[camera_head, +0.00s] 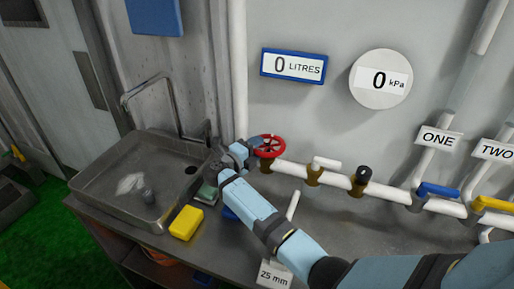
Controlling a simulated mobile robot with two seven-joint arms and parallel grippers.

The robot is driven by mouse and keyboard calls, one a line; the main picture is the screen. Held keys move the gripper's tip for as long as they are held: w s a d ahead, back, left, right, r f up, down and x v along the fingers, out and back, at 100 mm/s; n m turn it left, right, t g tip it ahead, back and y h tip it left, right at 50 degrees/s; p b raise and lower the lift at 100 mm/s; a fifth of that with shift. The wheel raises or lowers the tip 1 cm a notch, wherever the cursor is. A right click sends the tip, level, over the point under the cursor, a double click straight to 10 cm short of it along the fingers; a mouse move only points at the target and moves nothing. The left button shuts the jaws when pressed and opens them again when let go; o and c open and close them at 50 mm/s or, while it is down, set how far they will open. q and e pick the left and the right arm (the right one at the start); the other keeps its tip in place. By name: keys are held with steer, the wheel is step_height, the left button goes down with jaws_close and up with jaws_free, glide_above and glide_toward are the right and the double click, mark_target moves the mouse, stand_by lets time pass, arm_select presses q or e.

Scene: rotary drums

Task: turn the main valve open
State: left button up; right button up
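A red valve wheel (269,147) sits at the left end of the white horizontal pipe along the back wall, on a brown fitting. It is the likely main valve, though no label for it shows. My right arm reaches in from the lower right. My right gripper (243,152) is at the left side of the red wheel, very close to it. I cannot tell whether it touches the wheel, and its fingers are too small and covered to show whether they are open or shut. My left gripper is not in view.
A metal sink (110,207) with a tap is left of the wheel. A yellow block (186,222) lies on the counter. The pipe (335,179) carries more valves, with blue (438,190) and yellow (493,204) levers under ONE and TWO. The litres display (293,66) and kPa gauge (381,79) read 0.

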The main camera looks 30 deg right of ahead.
jaws_close()
steer(key=shift+t, duration=0.3)
